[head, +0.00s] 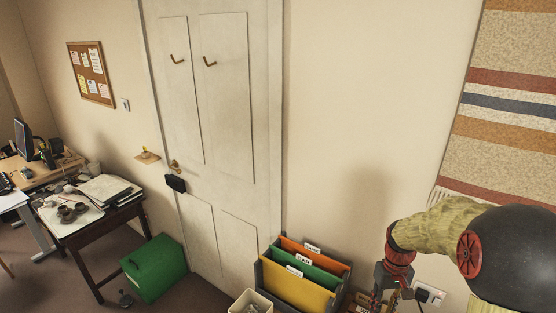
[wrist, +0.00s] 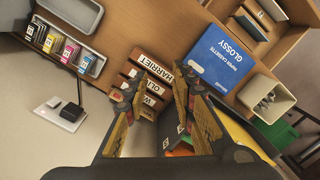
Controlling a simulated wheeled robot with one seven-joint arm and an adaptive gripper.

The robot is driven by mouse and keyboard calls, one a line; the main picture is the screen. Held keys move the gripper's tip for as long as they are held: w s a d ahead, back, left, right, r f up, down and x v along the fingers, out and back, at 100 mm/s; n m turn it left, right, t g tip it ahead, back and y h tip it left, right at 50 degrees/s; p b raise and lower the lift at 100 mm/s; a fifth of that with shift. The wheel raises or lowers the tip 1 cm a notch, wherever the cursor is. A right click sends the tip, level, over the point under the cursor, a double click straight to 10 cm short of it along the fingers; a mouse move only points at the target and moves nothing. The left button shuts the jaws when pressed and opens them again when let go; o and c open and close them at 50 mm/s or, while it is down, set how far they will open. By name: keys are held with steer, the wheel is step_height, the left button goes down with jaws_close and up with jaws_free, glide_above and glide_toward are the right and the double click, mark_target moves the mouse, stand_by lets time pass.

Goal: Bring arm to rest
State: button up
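My arm (head: 440,225) comes in from the right edge of the head view and bends down beside the wall. My gripper (head: 388,295) hangs low at its end, right of the file holder, partly cut off by the bottom edge. In the wrist view my gripper (wrist: 155,88) shows two fingers spread apart with a clear gap and nothing held. Wooden name blocks (wrist: 152,68), one reading HARRIET, show beyond the fingertips. I cannot tell how far away they are.
A file holder with orange, green and yellow folders (head: 300,287) stands close left of my gripper. A wall socket (head: 430,294) is to its right. The wrist view shows a blue GLOSSY box (wrist: 229,58), a beige bin (wrist: 266,97) and ink cartridges (wrist: 62,46).

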steer(key=s+a+r+t+b, duration=0.2)
steer(key=s+a+r, duration=0.1)
steer(key=s, duration=0.4)
steer(key=s+a+r+t+b, duration=0.2)
steer(key=s+a+r+b, duration=0.1)
steer(key=s+r, duration=0.3)
steer(key=s+a+r+t+b, duration=0.2)
steer(key=s+a+r, duration=0.2)
steer(key=s, duration=0.4)
steer(key=shift+s+a+r+m+t+b, duration=0.3)
steer(key=shift+a+m+b, duration=0.1)
steer(key=shift+a, duration=0.35)
steer(key=shift+w+a, duration=0.1)
